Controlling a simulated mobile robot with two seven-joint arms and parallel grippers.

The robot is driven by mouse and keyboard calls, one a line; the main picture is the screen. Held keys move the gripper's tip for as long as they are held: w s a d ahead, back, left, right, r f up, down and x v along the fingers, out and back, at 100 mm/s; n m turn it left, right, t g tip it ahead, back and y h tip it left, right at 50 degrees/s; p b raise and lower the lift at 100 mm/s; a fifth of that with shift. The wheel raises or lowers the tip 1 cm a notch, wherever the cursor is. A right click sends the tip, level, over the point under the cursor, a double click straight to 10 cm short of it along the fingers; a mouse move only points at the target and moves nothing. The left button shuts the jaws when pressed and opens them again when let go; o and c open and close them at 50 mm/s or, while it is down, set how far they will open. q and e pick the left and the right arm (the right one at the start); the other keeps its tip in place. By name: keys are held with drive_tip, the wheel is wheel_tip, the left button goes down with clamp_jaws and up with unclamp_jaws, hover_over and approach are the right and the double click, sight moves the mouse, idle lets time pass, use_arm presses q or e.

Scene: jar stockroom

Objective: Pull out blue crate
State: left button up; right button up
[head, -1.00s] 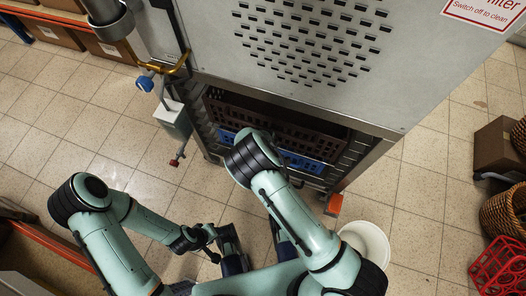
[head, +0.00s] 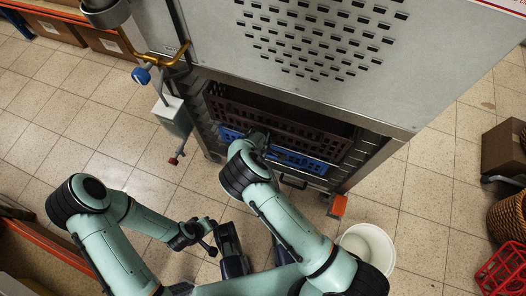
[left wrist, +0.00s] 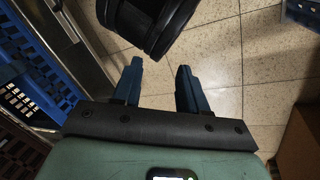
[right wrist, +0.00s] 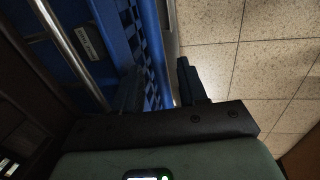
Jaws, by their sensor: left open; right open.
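The blue crate (head: 299,162) sits low in a rack under a grey machine, beneath a dark brown crate (head: 270,116). My right arm reaches to its front and hides part of it. My right gripper (right wrist: 158,76) is open; in the right wrist view one finger overlaps the blue crate (right wrist: 118,32) wall and the other is on the floor side. I cannot tell whether they touch it. My left gripper (left wrist: 160,74) is open and empty, low over the floor in front of the rack. The blue crate also shows at the left of the left wrist view (left wrist: 46,62).
The grey machine (head: 225,55) overhangs the rack. A grey box (head: 172,115) on a pipe hangs left of it. A white bucket (head: 366,243) stands at the right front, near an orange piece (head: 338,205). Tiled floor is free left of the rack.

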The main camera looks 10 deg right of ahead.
clamp_jaws()
